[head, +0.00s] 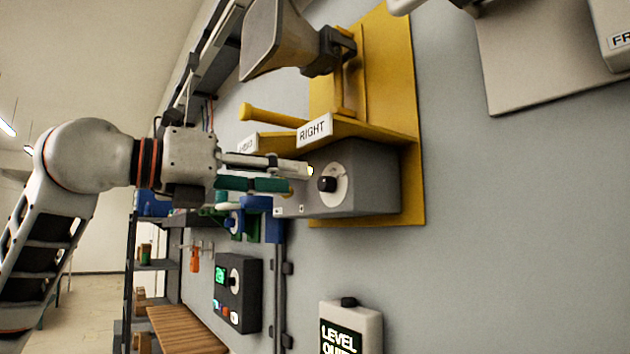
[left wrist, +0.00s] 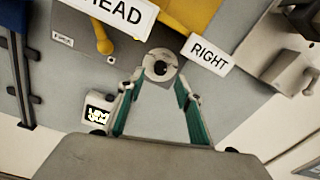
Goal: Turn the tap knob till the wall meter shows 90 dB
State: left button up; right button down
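The tap knob (head: 327,184) is small and black on a pale round dial, on the face of a grey box (head: 370,180) below the RIGHT sign. It also shows in the left wrist view (left wrist: 160,67), beyond and between the fingertips. My left gripper (head: 298,177) is open, with green-padded fingers, just left of the knob in the head view. I see no clear contact with the knob. The wall meter (head: 350,335) is a pale box with a lit display, cut off at the bottom; only LEVEL and part of a second word read. My right gripper is not in view.
A yellow board (head: 414,130) carries a grey horn (head: 275,40), a yellow bar (head: 272,116) and the RIGHT sign (head: 313,131). A dark panel (head: 238,293) with a green screen hangs lower left.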

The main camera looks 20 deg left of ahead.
aim_at(321, 183)
pick_arm(q)
jog(key=x, duration=0.6)
jog(key=shift+s+p, duration=0.1)
jog(key=shift+p, duration=0.25)
grip_shut()
